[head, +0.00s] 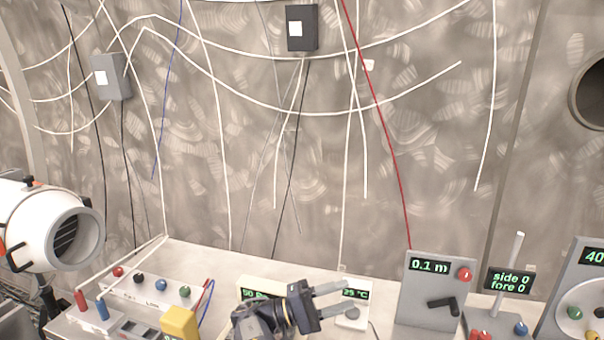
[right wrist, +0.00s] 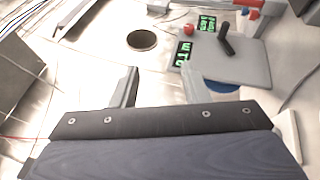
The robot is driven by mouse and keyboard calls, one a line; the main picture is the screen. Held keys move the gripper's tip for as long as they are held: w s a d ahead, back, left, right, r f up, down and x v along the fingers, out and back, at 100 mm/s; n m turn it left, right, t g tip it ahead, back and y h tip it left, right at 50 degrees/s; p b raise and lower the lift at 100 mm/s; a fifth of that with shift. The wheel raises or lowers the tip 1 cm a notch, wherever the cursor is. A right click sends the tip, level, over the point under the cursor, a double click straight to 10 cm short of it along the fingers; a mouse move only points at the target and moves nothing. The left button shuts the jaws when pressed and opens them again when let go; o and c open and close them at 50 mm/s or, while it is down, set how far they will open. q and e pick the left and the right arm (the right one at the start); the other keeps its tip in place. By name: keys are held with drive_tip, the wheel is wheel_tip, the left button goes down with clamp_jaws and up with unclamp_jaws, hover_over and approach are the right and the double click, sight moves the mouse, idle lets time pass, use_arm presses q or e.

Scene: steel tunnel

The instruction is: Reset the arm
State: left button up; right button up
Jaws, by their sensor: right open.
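My right gripper (head: 344,299) is in the lower middle of the head view, above the bench, its two light fingers spread and pointing right. In the right wrist view the fingers (right wrist: 160,84) stand apart with nothing between them. In the head view they pass in front of a small white box with a green "25 °C" display (head: 355,294); I cannot tell whether they touch it. My left gripper is not in view.
A grey panel reading "0.1 m" (head: 430,290) with a red knob and black lever stands right of the gripper. A joystick box (head: 510,281) stands farther right. A terminal box (head: 148,290) and a yellow block (head: 181,323) are at left. Cables hang on the wall behind.

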drive_tip(key=s+d+f+g+y, duration=0.15)
drive_tip(key=d+g+y, duration=0.3)
drive_tip(key=d, duration=0.95)
drive_tip(key=s+d+f+m+g+y, duration=0.1)
drive_tip(key=s+d+f+y, duration=0.2)
drive_tip(key=s+d+y, duration=0.6)
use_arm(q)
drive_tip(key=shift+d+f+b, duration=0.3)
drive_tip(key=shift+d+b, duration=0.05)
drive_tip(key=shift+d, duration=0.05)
use_arm(e)
drive_tip(key=s+a+r+m+t+y, duration=0.1)
drive_tip(key=s+a+t+y, duration=0.3)
drive_tip(key=s, duration=0.7)
drive_tip(key=s+a+r+m+t+y, duration=0.1)
drive_tip(key=s+a+m+t+y, duration=0.1)
drive_tip(key=s+a+t+y, duration=0.2)
drive_tip(key=s+a+y, duration=0.1)
drive_tip(key=s+y, duration=0.2)
drive_tip(key=s, duration=0.4)
drive_tip(key=shift+s+a, duration=0.2)
drive_tip(key=shift+a, duration=0.05)
drive_tip(key=shift+r+t, duration=0.15)
drive_tip(key=shift+t, duration=0.1)
